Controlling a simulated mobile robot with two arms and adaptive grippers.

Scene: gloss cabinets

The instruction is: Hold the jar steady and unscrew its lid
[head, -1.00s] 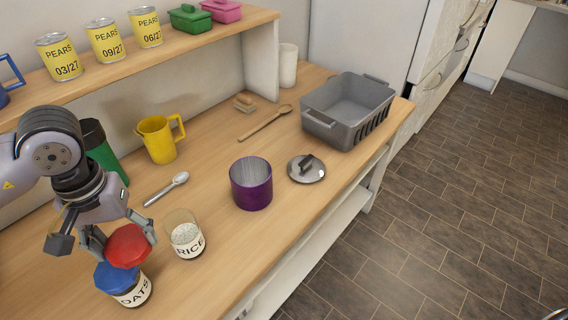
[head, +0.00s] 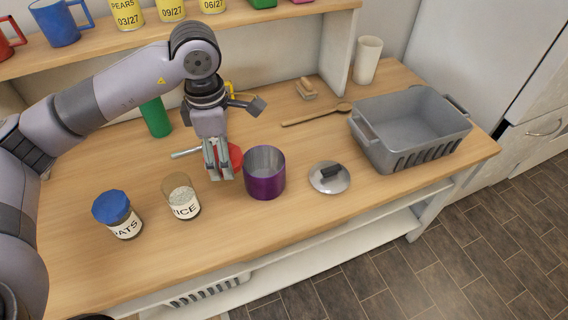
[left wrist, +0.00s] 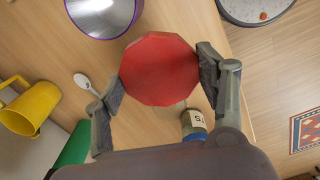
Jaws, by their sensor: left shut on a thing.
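My left gripper (head: 222,172) is shut on the red lid (head: 236,156) and holds it above the table, between the rice jar and the purple pot. In the left wrist view the red lid (left wrist: 160,68) sits between the two fingers. The rice jar (head: 182,203) stands upright and uncovered on the table, with white contents in it. The oats jar (head: 124,226) stands to its left under a blue lid (head: 111,206). My right gripper is in neither current view.
The purple pot (head: 264,184) stands close to the right of my gripper, with a metal pot lid (head: 329,185) beside it. A grey crate (head: 372,152), a wooden spoon (head: 318,117) and a green object (head: 156,117) are farther back. The front table strip is clear.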

